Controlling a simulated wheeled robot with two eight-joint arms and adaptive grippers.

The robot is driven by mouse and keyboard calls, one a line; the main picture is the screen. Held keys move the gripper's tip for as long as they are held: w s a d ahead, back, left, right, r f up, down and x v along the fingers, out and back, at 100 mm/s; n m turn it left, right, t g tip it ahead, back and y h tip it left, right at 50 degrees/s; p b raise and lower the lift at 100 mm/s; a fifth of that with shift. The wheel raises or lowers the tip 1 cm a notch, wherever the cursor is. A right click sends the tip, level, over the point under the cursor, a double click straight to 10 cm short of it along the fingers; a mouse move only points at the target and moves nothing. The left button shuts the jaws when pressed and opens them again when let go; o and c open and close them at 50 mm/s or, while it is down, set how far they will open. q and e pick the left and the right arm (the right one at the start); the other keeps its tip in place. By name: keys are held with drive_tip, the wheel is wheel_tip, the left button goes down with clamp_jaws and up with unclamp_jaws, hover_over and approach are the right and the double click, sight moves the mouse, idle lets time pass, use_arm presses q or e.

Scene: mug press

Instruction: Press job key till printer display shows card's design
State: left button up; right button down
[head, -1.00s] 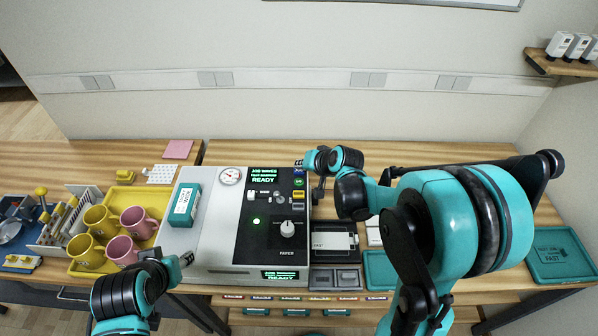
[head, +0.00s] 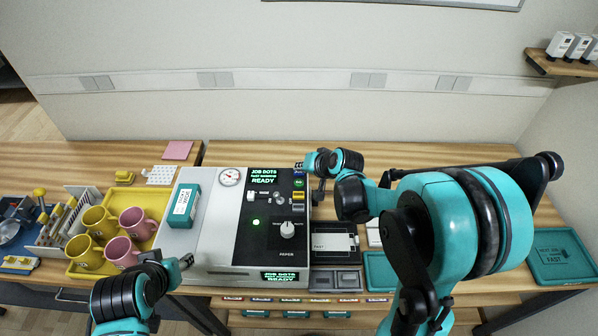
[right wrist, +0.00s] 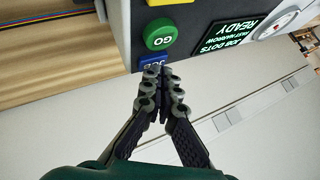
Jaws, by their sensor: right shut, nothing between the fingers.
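The printer (head: 212,225) is a pale box with a black panel. Its upper display (head: 263,176) reads JOB DOTS, a small middle line and READY; the front display (head: 280,276) also shows JOB DOTS. In the right wrist view, the blue job key (right wrist: 152,61) is partly covered by my right fingertips, beside the green GO key (right wrist: 161,35). My right gripper (right wrist: 152,76) is shut and empty, its tips at the blue key; contact is unclear. My left gripper (head: 186,261) is by the printer's front left corner. A white card (head: 332,242) lies right of the printer; its design is too small to read.
A yellow tray (head: 77,271) with yellow and pink mugs (head: 137,222) stands left of the printer. A teal box (head: 184,205) sits on the printer's left top. The wood behind the printer is mostly clear.

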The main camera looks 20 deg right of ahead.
sight(301, 174)
idle(0.5)
drive_tip(key=shift+r+p, duration=0.65)
drive_tip(key=shift+r, duration=0.15)
wheel_tip(301, 174, up, 5)
drive_tip(key=p, duration=0.4)
idle(0.6)
